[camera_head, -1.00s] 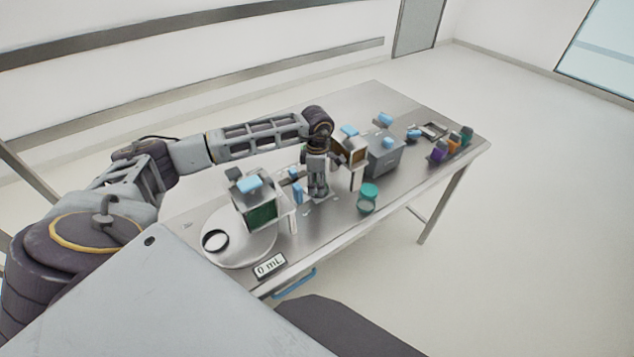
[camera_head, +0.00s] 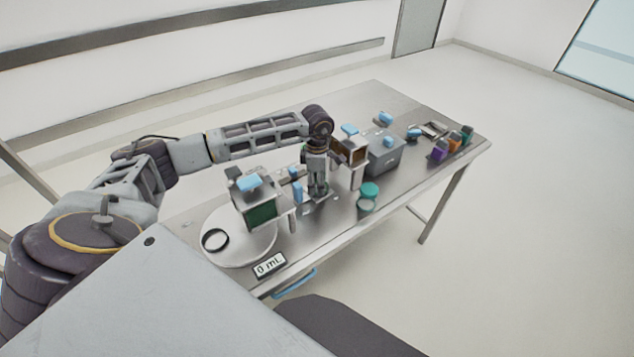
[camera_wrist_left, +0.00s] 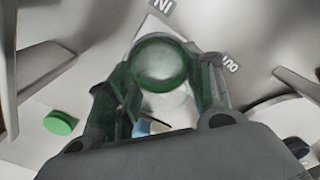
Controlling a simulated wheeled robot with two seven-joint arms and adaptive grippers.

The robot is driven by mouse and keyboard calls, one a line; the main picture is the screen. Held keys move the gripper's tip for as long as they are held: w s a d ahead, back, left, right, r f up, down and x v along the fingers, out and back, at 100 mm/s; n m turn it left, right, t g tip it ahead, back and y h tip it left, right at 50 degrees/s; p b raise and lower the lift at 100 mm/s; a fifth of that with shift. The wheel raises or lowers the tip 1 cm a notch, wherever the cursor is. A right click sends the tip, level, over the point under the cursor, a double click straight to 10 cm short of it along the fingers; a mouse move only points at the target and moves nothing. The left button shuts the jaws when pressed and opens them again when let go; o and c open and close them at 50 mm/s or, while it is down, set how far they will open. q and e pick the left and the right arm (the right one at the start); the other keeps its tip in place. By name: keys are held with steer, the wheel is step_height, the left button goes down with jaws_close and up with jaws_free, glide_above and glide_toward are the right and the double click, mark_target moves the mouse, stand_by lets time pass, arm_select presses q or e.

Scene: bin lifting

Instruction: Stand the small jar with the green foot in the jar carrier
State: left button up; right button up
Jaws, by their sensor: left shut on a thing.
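My left gripper (camera_head: 318,192) is over the middle of the steel table, pointing down. In the left wrist view its fingers (camera_wrist_left: 165,85) are shut around a round, glassy jar with a green tint (camera_wrist_left: 160,62). I take this for the small jar with the green foot; its lower end is hidden. In the head view the fingers mostly cover it, and I cannot tell whether it touches the table. I cannot make out for certain which thing is the jar carrier. My right gripper is not in view.
Left are a box with a green window (camera_head: 262,213) and a round white plate (camera_head: 238,252). A grey box (camera_head: 384,158) stands behind. Purple (camera_head: 439,151), orange and teal items are at the far right.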

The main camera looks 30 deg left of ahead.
arm_select(q)
steer(key=shift+f, duration=0.1)
steer(key=o, duration=1.1)
steer(key=shift+o, duration=0.6)
steer(key=o, duration=0.4)
steer(key=shift+r+p, duration=2.05)
steer(key=shift+r, duration=2)
steer(key=shift+f, duration=0.1)
